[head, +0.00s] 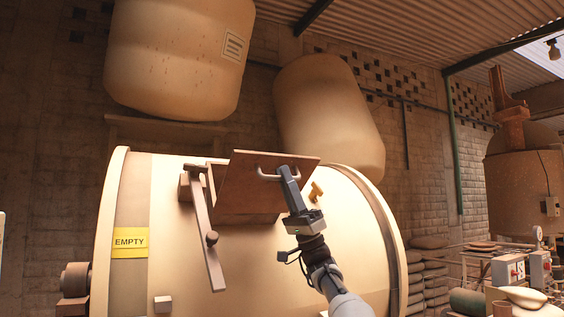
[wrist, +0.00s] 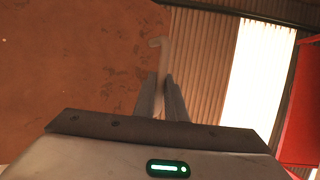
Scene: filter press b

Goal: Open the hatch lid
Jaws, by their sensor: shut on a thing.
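The hatch lid (head: 240,186) is a rust-brown plate on top of the big cream tank (head: 200,270). It appears tilted up, its face towards me, but how far it stands open is hard to tell. My gripper (head: 285,172) is shut on this handle. The hatch opening is hidden.
A long lever (head: 203,225) with a dark knob hangs left of the lid. A small yellow catch (head: 316,191) is to its right. A yellow EMPTY label (head: 131,242) is on the tank. Two large cream vessels (head: 180,55) (head: 328,110) stand behind.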

